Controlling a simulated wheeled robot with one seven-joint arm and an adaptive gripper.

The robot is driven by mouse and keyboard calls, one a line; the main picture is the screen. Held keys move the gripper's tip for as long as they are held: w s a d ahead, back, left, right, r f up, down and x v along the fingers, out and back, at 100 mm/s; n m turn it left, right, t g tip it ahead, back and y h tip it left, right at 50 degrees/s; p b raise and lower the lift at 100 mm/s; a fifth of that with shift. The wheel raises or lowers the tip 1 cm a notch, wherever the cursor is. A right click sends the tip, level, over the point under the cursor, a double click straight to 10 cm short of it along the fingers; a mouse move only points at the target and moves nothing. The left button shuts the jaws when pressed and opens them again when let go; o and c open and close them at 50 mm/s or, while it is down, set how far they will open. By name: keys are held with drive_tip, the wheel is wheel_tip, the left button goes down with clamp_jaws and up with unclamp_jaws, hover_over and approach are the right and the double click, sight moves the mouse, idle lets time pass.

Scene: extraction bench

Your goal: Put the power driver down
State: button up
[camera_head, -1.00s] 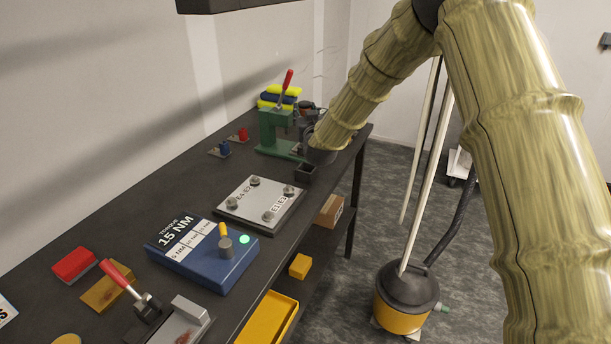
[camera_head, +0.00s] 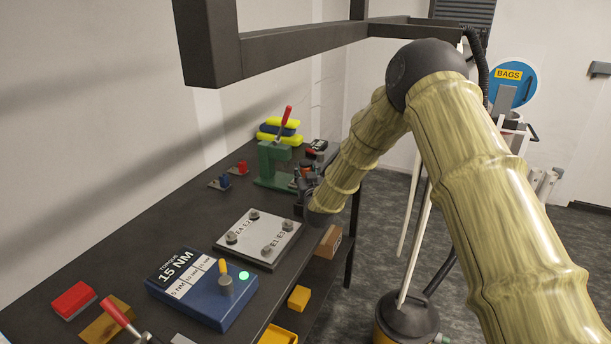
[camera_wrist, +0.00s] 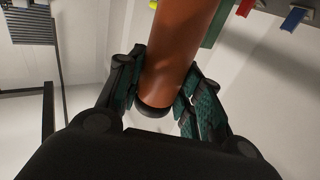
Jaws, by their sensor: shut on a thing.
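In the wrist view, my gripper (camera_wrist: 168,98) is shut on the power driver (camera_wrist: 176,50), whose orange-brown, rounded body runs up out of the picture between the two fingers. Its dark lower end shows just between the fingertips. In the head view, my gripper (camera_head: 305,188) is at the far right part of the dark bench (camera_head: 150,232), beside the green press and beyond the light plate. The driver itself is not clearly seen there; the gripper and arm hide much of it. I cannot tell whether it touches the bench.
A green press (camera_head: 272,165) with a red lever stands behind the gripper. A light plate with several knobs (camera_head: 258,238) and a blue torque box (camera_head: 200,290) lie nearer. A dark overhead frame (camera_head: 290,42) spans above. Yellow bins (camera_head: 298,298) sit below the bench edge.

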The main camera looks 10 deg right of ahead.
drive_tip(key=shift+f, duration=0.9)
drive_tip(key=shift+f, duration=0.15)
drive_tip(key=o, duration=1.1)
drive_tip(key=s+b, duration=0.5)
drive_tip(key=s, duration=0.7)
drive_tip(key=shift+a, duration=0.15)
